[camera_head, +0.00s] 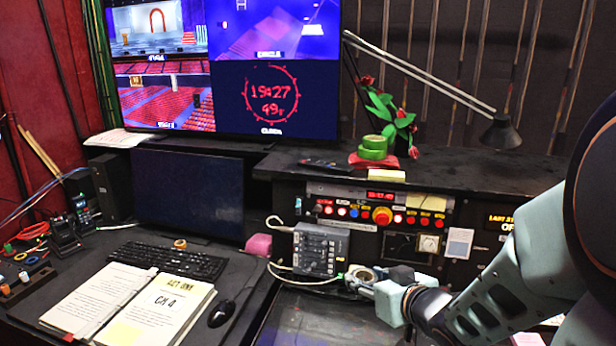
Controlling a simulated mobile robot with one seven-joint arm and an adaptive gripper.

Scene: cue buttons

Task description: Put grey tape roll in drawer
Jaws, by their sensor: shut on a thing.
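My gripper (366,286) reaches in from the lower right, low in front of the control panel. It is shut on the grey tape roll (354,273), a small ring whose round opening faces up. The fingers hide part of the roll. A dark, flat, recessed surface (312,318) lies below and left of my gripper at the bottom middle. It may be the drawer, but I cannot tell its edges or how far open it is.
A grey button box (320,250) with cables stands just left of my gripper. An open binder (125,305), keyboard (168,260) and mouse (222,313) fill the left desk.

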